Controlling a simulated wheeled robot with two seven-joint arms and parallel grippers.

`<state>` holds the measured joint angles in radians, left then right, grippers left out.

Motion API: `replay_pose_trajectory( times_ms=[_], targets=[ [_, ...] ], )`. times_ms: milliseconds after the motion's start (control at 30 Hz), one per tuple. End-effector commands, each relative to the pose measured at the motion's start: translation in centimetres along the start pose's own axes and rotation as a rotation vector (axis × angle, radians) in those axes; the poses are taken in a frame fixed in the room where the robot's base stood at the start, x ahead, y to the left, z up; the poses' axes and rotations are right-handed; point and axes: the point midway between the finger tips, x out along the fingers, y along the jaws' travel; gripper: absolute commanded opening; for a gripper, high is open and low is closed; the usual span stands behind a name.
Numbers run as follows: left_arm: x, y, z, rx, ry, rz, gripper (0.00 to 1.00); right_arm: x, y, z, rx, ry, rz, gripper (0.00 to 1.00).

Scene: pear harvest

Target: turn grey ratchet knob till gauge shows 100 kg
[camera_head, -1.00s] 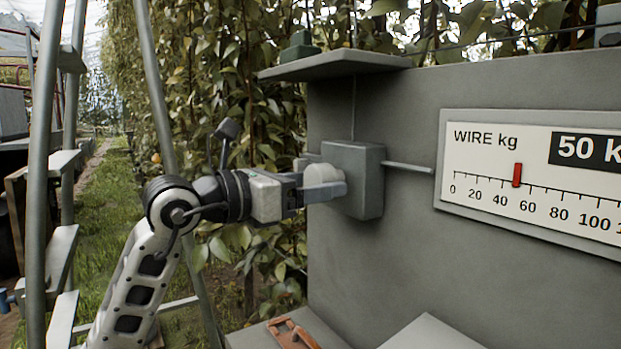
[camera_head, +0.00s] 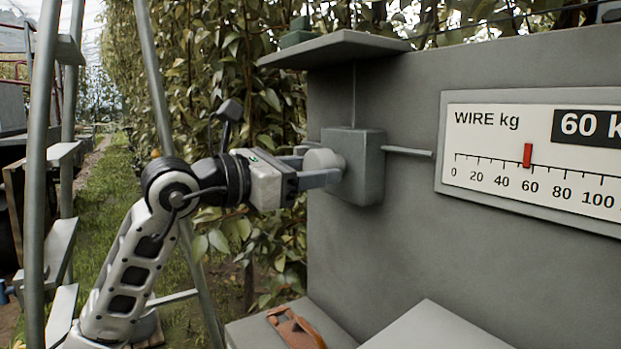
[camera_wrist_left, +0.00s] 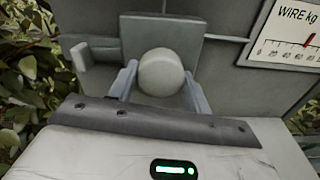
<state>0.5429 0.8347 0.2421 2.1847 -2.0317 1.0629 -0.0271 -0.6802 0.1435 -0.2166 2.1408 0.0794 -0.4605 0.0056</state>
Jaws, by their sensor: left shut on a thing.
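The grey ratchet knob (camera_head: 322,160) is a pale round knob on the left face of a grey box (camera_head: 362,165) fixed to the grey panel. My left gripper (camera_head: 322,168) is shut on the knob, one finger on each side. The left wrist view shows the knob (camera_wrist_left: 161,72) between the two fingers (camera_wrist_left: 160,88). The gauge (camera_head: 540,155) reads "WIRE kg", its dark display shows 60 with the unit cut off, and its red marker (camera_head: 527,155) stands near 60. The gauge's right end is out of view. My right gripper is not in view.
A shelf (camera_head: 335,47) juts out above the box. A brown-orange tool (camera_head: 296,328) lies on a ledge below. A ladder (camera_head: 40,200) stands at the left, and leafy pear trees (camera_head: 235,90) grow behind. A rod (camera_head: 408,151) runs from the box toward the gauge.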

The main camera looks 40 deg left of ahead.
Motion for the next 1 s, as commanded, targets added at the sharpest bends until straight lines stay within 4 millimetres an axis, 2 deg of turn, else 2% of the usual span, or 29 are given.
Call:
replay_pose_trajectory(
  times_ms=[33,533,1000],
  targets=[
    [0.0,0.0,-0.4,0.044,0.001,0.003,0.26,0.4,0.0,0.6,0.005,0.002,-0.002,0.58],
    [-0.1,0.2,-0.2,0.512,0.001,0.003,0.26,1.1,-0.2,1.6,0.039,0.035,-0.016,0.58],
    [-0.1,0.3,0.1,0.948,0.0,0.002,0.26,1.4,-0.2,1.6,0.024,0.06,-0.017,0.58]
  ],
)
